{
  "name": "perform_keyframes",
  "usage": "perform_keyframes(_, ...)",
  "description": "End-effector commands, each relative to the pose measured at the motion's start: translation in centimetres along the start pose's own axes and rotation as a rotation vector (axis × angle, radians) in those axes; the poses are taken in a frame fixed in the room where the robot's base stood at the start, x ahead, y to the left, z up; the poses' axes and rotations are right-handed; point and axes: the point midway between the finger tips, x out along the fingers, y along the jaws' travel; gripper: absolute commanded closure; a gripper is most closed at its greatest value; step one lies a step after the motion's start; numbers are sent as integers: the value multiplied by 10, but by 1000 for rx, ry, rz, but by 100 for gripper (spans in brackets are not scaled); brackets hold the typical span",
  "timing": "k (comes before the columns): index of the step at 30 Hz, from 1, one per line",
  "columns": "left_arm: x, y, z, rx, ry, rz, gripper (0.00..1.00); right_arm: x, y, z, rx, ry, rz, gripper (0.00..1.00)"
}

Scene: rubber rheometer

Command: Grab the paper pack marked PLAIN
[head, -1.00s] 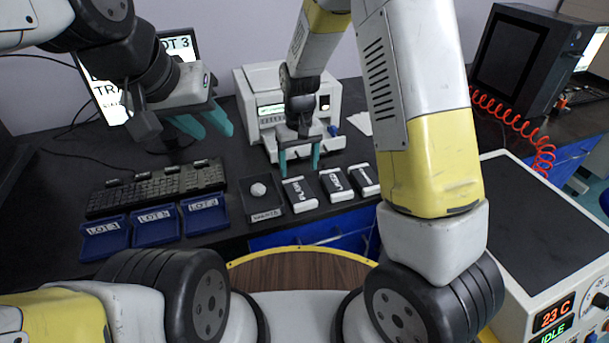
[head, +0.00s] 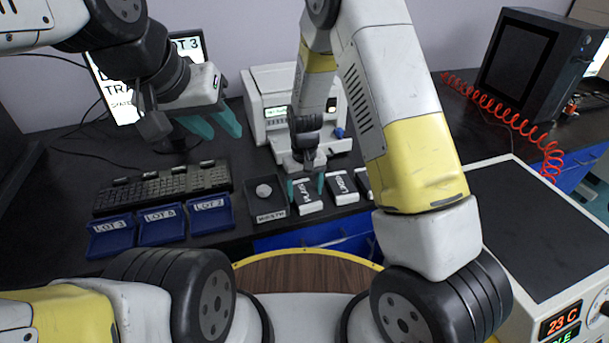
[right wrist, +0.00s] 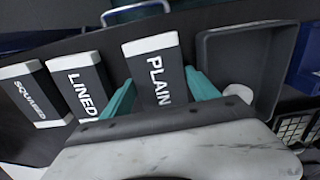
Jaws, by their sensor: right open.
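The paper pack marked PLAIN (head: 309,205) lies on the black table, a dark block with white ends. In the right wrist view the PLAIN pack (right wrist: 154,72) shows its label between the two teal fingers. My right gripper (head: 306,187) is open, with one finger on each side of the pack; I cannot tell whether the fingers touch it. In the right wrist view its fingers (right wrist: 163,90) straddle the pack, and the gripper body hides the pack's near end. My left gripper (head: 212,127) is open and empty, raised above the keyboard.
The LINED pack (head: 340,189) lies right of PLAIN, and the SQUARED pack (right wrist: 33,95) beyond it. A dark tray (head: 268,212) holding a pale lump stands close on PLAIN's left. Blue LOT trays (head: 160,224) and a keyboard (head: 165,186) are further left. A white machine (head: 268,92) stands behind.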

Motion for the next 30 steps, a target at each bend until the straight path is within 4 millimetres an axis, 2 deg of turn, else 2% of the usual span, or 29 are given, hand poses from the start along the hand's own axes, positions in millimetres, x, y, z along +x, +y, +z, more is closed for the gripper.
perform_keyframes(1, 0, 0, 0, 0, 0, 0, 64, 0, 0, 0, 0, 0, 0, 37)
perform_keyframes(8, 0, 0, 0, 0, 0, 0, 64, 0, 0, 0, 0, 0, 0, 82)
perform_keyframes(9, 0, 0, 0, 0, 0, 0, 64, 0, 0, 0, 0, 0, 0, 84)
perform_keyframes(17, 0, 0, 0, 0, 0, 0, 64, -6, 0, 0, 0, 1, 0, 84)
perform_keyframes(30, 0, 0, 0, 0, 0, 0, 64, -85, 0, -1, 1, 2, -1, 84)
